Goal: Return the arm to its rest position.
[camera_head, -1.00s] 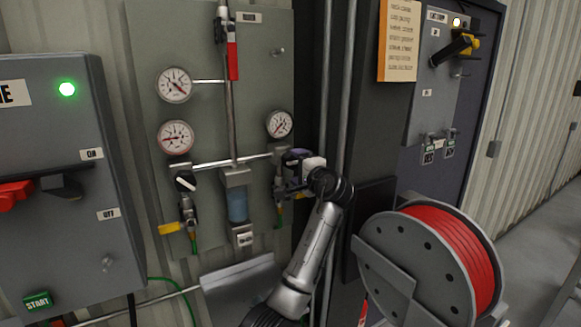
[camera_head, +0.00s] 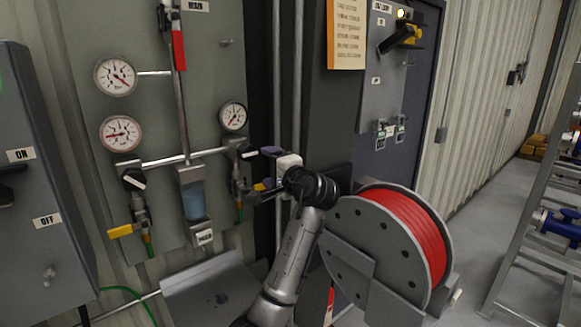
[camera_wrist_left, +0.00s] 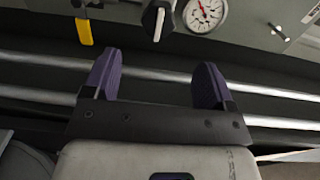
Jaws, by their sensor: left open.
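My left gripper (camera_head: 263,172) is in front of the right side of the grey gauge panel (camera_head: 150,65), beside the right-hand valve (camera_head: 246,153). In the left wrist view, its two purple fingers (camera_wrist_left: 158,68) are spread apart with nothing between them. A black-and-white valve handle (camera_wrist_left: 158,18) and a yellow tag (camera_wrist_left: 84,31) show beyond the fingertips, apart from them. My left arm rises from the bottom of the head view. My right gripper is not in view.
A red hose reel (camera_head: 405,230) stands close to the right of my arm. A dark post (camera_head: 340,115) and vertical pipes are behind it. A grey switch box (camera_head: 40,190) is at the left. A sloped tray (camera_head: 215,290) sits below the panel. Floor shows at the right.

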